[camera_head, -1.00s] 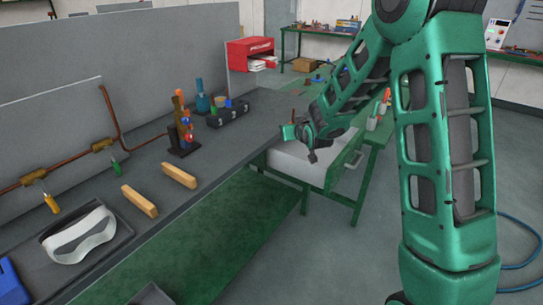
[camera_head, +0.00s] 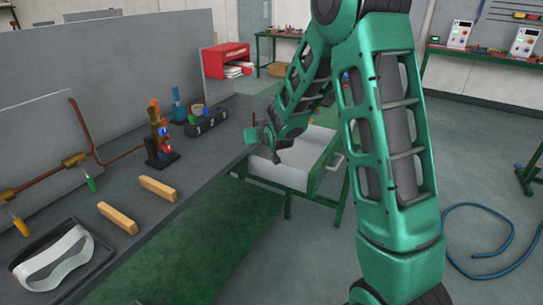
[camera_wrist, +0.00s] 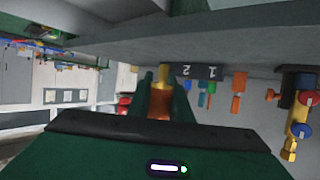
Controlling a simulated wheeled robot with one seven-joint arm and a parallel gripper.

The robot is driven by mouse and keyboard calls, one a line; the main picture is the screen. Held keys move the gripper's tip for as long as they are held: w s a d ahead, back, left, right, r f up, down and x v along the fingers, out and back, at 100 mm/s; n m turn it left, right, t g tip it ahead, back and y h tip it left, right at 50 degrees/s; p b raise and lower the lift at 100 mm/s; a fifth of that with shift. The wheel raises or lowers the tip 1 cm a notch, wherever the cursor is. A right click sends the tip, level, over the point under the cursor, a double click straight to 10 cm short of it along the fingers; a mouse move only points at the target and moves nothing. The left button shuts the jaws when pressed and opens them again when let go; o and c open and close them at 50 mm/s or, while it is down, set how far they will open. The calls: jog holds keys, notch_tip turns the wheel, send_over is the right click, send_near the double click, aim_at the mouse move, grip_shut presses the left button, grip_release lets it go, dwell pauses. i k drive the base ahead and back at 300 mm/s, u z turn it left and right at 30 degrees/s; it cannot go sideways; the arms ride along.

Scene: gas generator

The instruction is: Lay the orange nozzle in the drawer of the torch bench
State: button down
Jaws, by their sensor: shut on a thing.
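My gripper (camera_wrist: 162,84) is shut on the orange nozzle (camera_wrist: 159,104) in the wrist view. The nozzle's orange body sits between the fingers and a brass-coloured end shows at their tips. In the head view my gripper (camera_head: 262,136) is above the left end of the open drawer, close to the edge of the grey workbench. The drawer (camera_head: 278,172) is a pale grey box pulled out from the green-framed torch bench (camera_head: 342,192). My arm hides much of the torch bench and part of the drawer's inside.
The grey workbench (camera_head: 206,160) runs along the left. A blue hose (camera_head: 478,206) lies on the floor at right.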

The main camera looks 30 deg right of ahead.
aim_at(291, 154)
jog(key=i, duration=0.9)
jog(key=z, duration=0.05)
